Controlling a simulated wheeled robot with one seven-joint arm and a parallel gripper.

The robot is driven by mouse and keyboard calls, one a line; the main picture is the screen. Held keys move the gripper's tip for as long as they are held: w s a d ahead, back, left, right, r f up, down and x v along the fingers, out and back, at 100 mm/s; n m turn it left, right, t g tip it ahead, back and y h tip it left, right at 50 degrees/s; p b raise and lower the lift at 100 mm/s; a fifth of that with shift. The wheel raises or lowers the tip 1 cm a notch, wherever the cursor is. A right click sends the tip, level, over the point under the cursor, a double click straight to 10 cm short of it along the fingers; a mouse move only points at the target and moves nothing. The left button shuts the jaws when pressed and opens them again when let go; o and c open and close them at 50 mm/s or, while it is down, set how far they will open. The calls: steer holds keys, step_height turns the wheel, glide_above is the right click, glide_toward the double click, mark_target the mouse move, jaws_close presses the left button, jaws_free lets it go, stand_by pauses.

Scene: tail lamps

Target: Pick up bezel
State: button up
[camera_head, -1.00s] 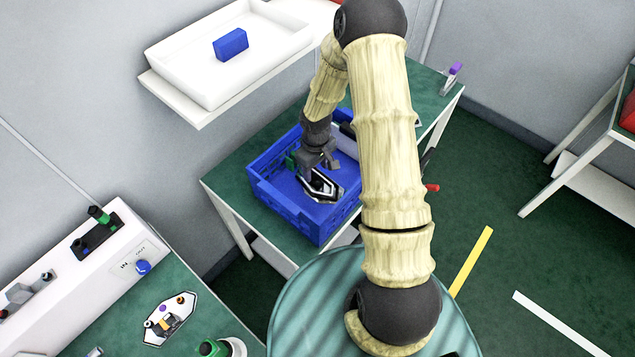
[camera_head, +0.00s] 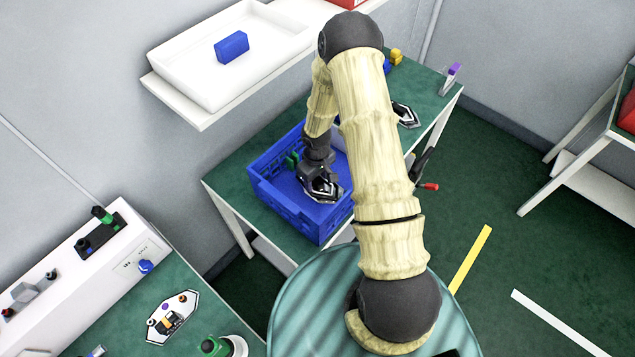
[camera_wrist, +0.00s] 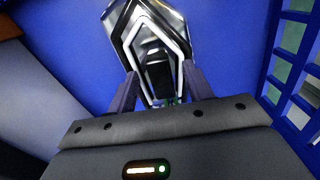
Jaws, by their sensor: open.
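The bezel (camera_head: 322,186), a silver and black pointed frame with a white inner outline, lies on the floor of the blue crate (camera_head: 284,205). In the wrist view the bezel (camera_wrist: 148,35) is ahead of my gripper (camera_wrist: 160,85), its near end between the two open fingers. In the head view my gripper (camera_head: 313,173) is down inside the crate over the bezel and hides part of it. Whether the fingers touch the bezel cannot be told.
The crate's lattice wall (camera_wrist: 292,60) is close on the right in the wrist view. The crate stands on a green table (camera_head: 225,178). Another similar silver-black piece (camera_head: 405,115) lies farther back. A white tray (camera_head: 190,85) with a blue block (camera_head: 231,47) is on the shelf above.

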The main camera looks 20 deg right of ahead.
mark_target(317, 181)
stand_by(0.3)
steer(key=c, duration=1.1)
steer(key=shift+r, duration=0.1)
step_height(317, 181, up, 10)
steer(key=shift+f+b, duration=0.1)
steer(key=shift+b, duration=0.45)
